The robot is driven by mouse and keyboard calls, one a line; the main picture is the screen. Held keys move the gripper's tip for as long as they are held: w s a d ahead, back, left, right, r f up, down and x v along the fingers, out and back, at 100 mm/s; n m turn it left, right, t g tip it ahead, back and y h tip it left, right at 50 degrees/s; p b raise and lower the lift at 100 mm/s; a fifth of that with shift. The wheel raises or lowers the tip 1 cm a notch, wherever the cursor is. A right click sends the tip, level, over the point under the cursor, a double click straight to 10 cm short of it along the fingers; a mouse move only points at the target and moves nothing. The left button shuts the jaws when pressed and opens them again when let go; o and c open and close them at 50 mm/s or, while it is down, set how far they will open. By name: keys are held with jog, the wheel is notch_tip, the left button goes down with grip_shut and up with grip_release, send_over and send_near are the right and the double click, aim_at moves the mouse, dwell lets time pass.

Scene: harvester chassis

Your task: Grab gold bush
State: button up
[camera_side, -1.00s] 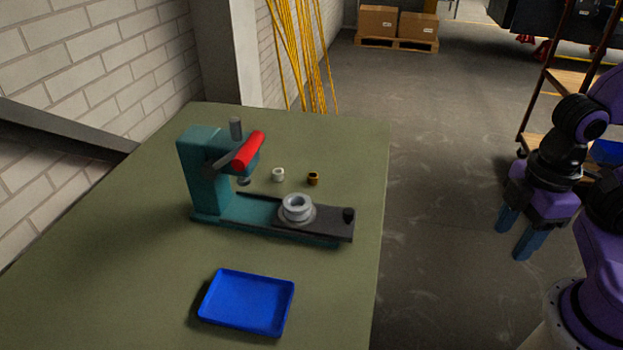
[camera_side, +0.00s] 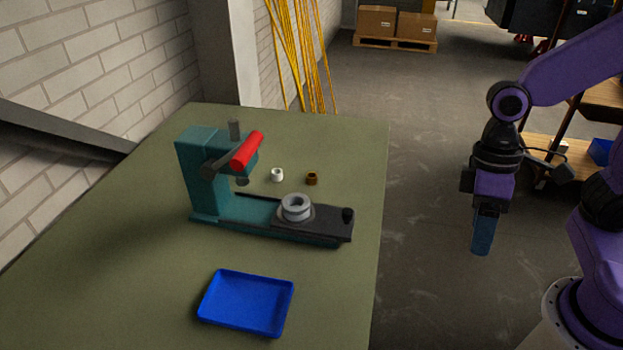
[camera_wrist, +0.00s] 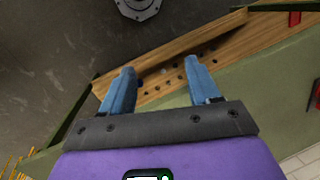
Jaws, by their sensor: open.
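The gold bush (camera_side: 311,179) is a small gold-brown ring standing on the green table (camera_side: 150,290), behind the press. A white bush (camera_side: 277,175) stands just left of it. My gripper (camera_side: 482,250) hangs in the air right of the table, well away from the bush, fingers pointing down. In the side view its fingers overlap. In the wrist view my gripper (camera_wrist: 160,78) shows two blue fingers spread apart with nothing between them. The gold bush cannot be made out in the wrist view.
A teal press (camera_side: 205,180) with a red handle (camera_side: 246,150) stands in front of the bushes. A grey ring (camera_side: 295,207) sits on its base. A blue tray (camera_side: 247,302) lies nearer on the table. The table's right side is clear.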

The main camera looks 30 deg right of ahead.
jog(key=w+a+f+m+g+y, duration=0.1)
jog(key=w+m+y, duration=0.3)
jog(key=w+m, duration=0.4)
jog(key=w+a+f+m+g+y, duration=0.1)
jog(key=w+f+m+y, duration=0.15)
jog(key=w+m, duration=0.6)
jog(key=w+d+f+m+t+y, duration=0.1)
jog(key=w+d+m+t, duration=0.1)
jog(key=w, duration=0.4)
jog(key=w+d+f+m+t+y, duration=0.1)
jog(key=w+d+m+t+y, duration=0.1)
jog(key=w+d+m, duration=0.3)
jog(key=w+d+f+m+t+y, duration=0.2)
jog(key=w+d+m+t, duration=0.2)
jog(key=w, duration=0.4)
jog(key=shift+d+y, duration=0.25)
jog(key=shift+d, duration=0.5)
jog(key=shift+w+a+f, duration=0.1)
jog(key=shift+w, duration=0.05)
send_near(314, 175)
jog(key=x, duration=0.3)
jog(key=shift+f, duration=0.2)
jog(key=shift+x, duration=2.85)
jog(key=shift+r, duration=0.15)
grip_shut()
